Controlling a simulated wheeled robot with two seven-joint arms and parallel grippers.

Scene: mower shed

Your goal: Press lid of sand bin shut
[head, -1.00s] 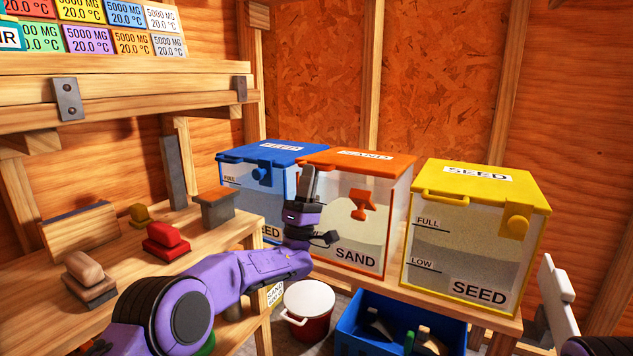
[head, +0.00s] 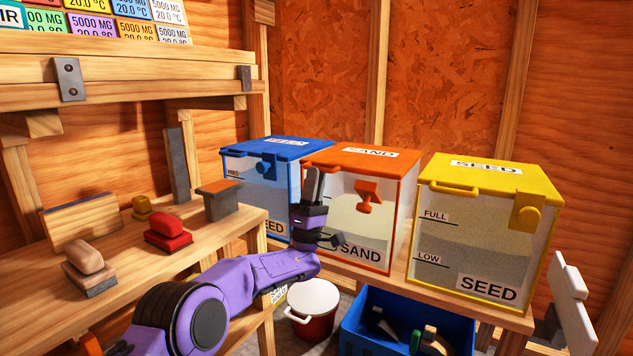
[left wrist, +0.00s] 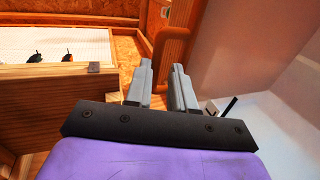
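The sand bin (head: 345,220) stands between the blue and yellow bins, clear-walled with an orange lid (head: 340,158). The lid lies down on the bin or very nearly; I cannot tell whether a small gap is left. An orange latch (head: 368,193) is on its front. My left gripper (head: 314,178) is upright at the bin's left front corner, fingertips near the lid's front edge. In the left wrist view its fingers (left wrist: 162,72) are a little apart with nothing between them, and the orange lid handle (left wrist: 172,38) shows just past the tips. My right gripper is not in view.
A blue feed bin (head: 262,170) stands left and a yellow seed bin (head: 480,225) right. Below are a white-lidded red bucket (head: 312,298) and a blue crate (head: 400,325). A workbench (head: 130,265) with several blocks is at left.

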